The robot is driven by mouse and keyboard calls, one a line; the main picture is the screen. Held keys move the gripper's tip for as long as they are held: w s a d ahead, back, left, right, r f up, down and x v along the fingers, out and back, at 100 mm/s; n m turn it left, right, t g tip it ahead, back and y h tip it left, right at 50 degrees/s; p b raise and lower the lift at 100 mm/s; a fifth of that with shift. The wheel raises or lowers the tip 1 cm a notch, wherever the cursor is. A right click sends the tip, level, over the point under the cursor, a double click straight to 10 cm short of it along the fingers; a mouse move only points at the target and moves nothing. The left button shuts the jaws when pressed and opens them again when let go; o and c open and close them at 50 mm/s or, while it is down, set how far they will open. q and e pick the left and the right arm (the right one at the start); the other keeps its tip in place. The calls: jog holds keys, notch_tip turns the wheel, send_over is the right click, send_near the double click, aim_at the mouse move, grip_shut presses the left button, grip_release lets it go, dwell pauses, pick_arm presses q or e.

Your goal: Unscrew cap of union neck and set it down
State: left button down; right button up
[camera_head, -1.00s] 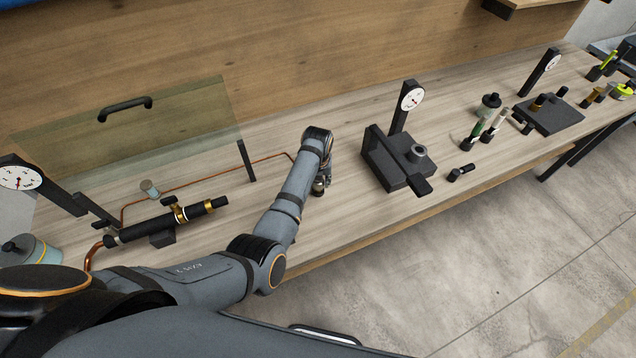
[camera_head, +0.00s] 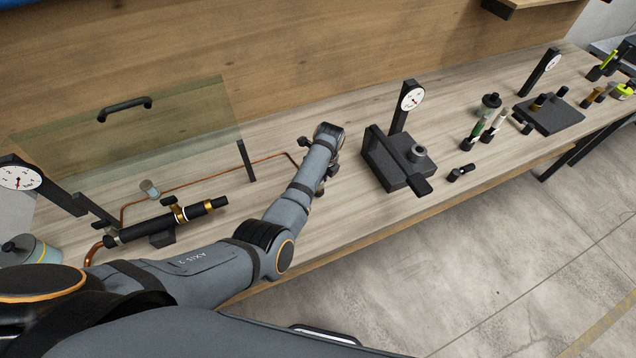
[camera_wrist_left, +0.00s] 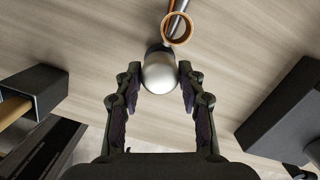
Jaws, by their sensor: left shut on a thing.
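In the left wrist view my left gripper (camera_wrist_left: 160,78) is shut on a smooth, silvery rounded cap (camera_wrist_left: 160,70), held between both fingers. Just beyond the cap is the union neck (camera_wrist_left: 177,28), an open ring with a copper-coloured rim on a grey stem. The cap overlaps the ring's lower edge in the picture; I cannot tell whether they touch. In the head view my left gripper (camera_head: 331,169) is over the bench, mostly hidden behind my arm's end. A small dark fitting (camera_head: 319,190) shows beside the arm. My right gripper is not in view.
A black block fixture (camera_head: 395,170) with a dial gauge (camera_head: 411,98) stands close to the right. A black valve pipe (camera_head: 150,228) and copper tube lie left, by a clear panel (camera_head: 130,130). The bench (camera_head: 345,215) has free room near its front edge.

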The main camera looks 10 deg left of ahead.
pick_arm(q)
jog(key=shift+r, duration=1.9)
